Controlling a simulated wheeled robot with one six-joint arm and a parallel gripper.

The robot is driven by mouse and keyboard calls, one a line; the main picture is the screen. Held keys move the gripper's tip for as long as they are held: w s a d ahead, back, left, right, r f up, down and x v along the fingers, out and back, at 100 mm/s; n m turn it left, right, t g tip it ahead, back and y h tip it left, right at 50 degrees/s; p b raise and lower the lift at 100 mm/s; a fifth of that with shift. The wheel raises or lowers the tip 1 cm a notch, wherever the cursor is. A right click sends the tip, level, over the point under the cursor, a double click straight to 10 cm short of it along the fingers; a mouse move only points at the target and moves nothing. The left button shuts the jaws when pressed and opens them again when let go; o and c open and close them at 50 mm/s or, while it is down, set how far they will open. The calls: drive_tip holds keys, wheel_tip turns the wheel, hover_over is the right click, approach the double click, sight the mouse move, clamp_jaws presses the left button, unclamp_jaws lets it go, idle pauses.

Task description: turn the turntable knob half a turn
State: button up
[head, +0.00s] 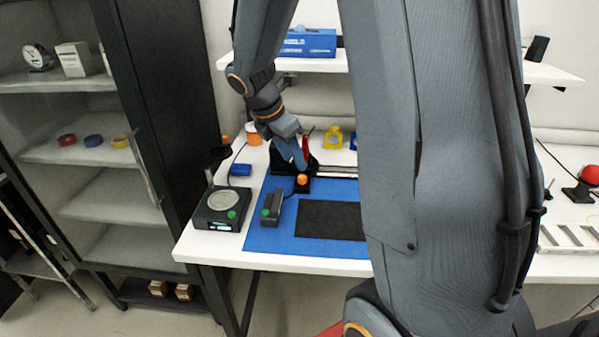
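A small orange knob (302,179) sits on a dark block on the blue mat (258,228); I take it to be the turntable knob, but no label can be read. My gripper (298,163) is over the back of the mat, just above and behind the orange knob. A red upright part (306,143) shows beside it. The fingertips are small and partly hidden against the dark apparatus (318,160), so I cannot tell whether they are open or touching anything. My arm hides the right part of the apparatus and mat.
A black device with a round plate (220,200) and a dark box with a green button (272,206) stand left of the knob. A black pad (328,219) lies in front. A shelf (545,72) runs above the bench. A dark cabinet (165,110) stands left.

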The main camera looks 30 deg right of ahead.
sight(302, 177)
drive_tip(key=x, duration=0.6)
drive_tip(key=shift+d+f+p, duration=0.1)
drive_tip(key=shift+f+p, duration=0.25)
drive_tip(key=shift+c, duration=0.4)
clamp_jaws()
